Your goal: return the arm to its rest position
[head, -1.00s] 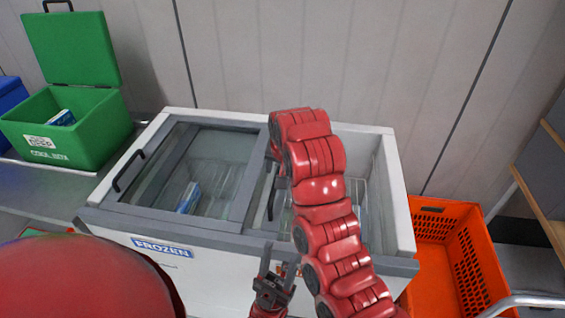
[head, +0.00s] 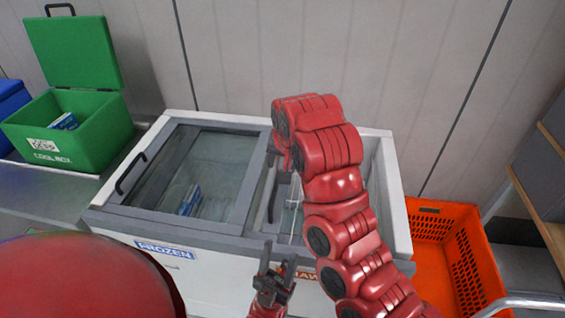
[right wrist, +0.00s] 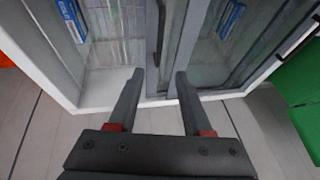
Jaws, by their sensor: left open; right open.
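My right arm (head: 335,180) rises from the lower right across the right half of the freezer (head: 400,215). Its gripper is mostly hidden behind the arm links in the head view. In the right wrist view my right gripper (right wrist: 158,77) is open, with nothing between its fingers, above the freezer's edge. My left gripper (head: 274,266) is open and empty in front of the freezer, fingers pointing up, near its front edge.
The freezer's left half is under a glass lid (head: 225,165); a blue-and-white pack (head: 189,200) shows through it. A green cool box (head: 95,130) with raised lid stands left. An orange crate (head: 440,212) stands right. A wall (head: 300,50) is behind.

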